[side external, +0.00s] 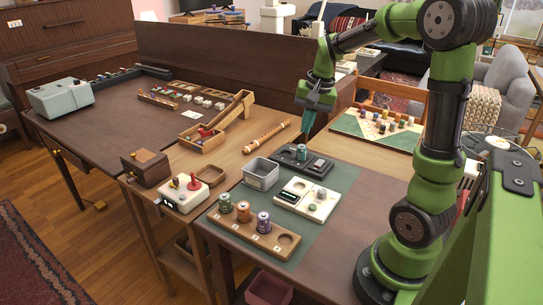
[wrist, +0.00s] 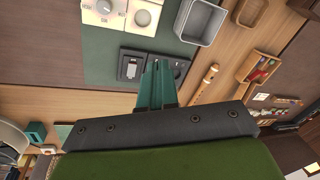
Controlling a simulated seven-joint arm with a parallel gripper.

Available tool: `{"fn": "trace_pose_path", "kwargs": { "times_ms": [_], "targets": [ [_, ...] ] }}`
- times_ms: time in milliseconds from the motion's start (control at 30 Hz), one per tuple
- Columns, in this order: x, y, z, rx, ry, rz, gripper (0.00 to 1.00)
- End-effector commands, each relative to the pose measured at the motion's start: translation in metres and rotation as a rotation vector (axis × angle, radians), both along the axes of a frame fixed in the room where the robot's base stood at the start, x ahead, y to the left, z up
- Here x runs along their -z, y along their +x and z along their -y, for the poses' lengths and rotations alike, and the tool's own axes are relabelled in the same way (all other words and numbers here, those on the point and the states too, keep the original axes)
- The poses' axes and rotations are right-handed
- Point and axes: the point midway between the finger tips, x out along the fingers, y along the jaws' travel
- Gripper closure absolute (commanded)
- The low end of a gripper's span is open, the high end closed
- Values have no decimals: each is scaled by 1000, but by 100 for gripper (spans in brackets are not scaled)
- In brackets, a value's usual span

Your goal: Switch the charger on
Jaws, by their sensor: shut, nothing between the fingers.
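The black box that looks like the charger (side external: 283,160) lies on the green mat, behind the white panel. In the wrist view the charger (wrist: 127,53) is partly hidden behind my fingers. I cannot tell the switch position.
A white panel (side external: 293,206) with a dark window and round knob is in front of the charger. A grey bin (side external: 260,174) stands left. A wooden rack (side external: 252,234) with several cylinders is nearer. A wooden flute-like stick (side external: 266,137) lies behind; a game board (side external: 375,130) lies back right.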

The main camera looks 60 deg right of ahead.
Motion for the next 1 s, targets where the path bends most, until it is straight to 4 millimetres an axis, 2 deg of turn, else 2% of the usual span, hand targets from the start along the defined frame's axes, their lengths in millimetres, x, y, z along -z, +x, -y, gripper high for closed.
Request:
{"fn": "trace_pose_path", "kwargs": {
  "times_ms": [33, 100, 200, 333, 500, 867, 1000],
  "targets": [
    [9, 1, 25, 69, 8, -42, 100],
    [18, 0, 53, 155, 15, -92, 100],
    [27, -3, 88, 264, 19, -151, 100],
    [32, -5, 120, 377, 18, -204, 100],
    [17, -1, 129, 452, 19, -210, 100],
    [18, -2, 125, 469, 33, -218, 100],
    [26, -2, 125, 469, 35, -219, 100]
  ]
}}
